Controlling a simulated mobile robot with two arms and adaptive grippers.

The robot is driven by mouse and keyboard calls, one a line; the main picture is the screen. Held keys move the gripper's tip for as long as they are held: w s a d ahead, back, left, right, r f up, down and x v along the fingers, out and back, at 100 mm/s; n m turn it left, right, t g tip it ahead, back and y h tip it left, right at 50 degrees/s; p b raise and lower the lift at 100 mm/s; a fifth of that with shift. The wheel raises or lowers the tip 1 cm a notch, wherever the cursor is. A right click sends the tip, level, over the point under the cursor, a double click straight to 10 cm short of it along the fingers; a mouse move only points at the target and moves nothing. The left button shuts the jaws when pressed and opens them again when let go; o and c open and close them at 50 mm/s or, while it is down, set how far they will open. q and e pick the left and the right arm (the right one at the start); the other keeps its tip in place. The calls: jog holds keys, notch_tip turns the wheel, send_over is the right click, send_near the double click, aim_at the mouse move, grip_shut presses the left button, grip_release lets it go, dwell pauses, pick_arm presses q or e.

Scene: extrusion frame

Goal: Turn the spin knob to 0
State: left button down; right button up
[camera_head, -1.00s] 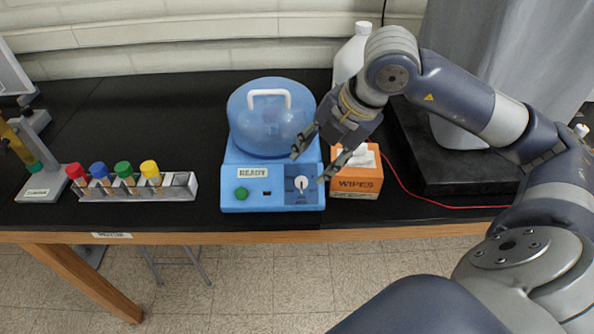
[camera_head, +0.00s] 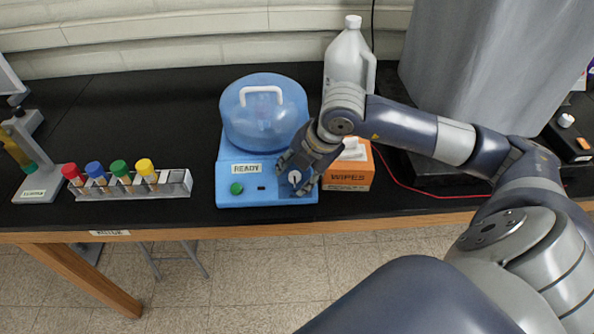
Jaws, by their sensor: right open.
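The spin knob (camera_head: 295,178) is a white dial with a dark pointer mark on the front right panel of the blue centrifuge (camera_head: 228,175). The centrifuge has a domed clear-blue lid (camera_head: 264,118) with a white handle, a READY label and a green button (camera_head: 237,188). My right gripper (camera_head: 292,177) is open at the panel, with one finger on each side of the knob. I cannot tell whether the fingers touch it. The gripper hides most of the panel's scale, so the knob's setting is unreadable. My left gripper is not in view.
An orange wipes box (camera_head: 349,175) stands just right of the centrifuge, close to my gripper. A white jug (camera_head: 347,55) stands behind it. A rack (camera_head: 150,188) of colour-capped tubes is to the left. A red cable (camera_head: 425,190) runs along the right of the black bench.

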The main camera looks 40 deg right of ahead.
jog(key=shift+c, duration=0.3)
grip_shut()
jog(key=shift+n, duration=0.3)
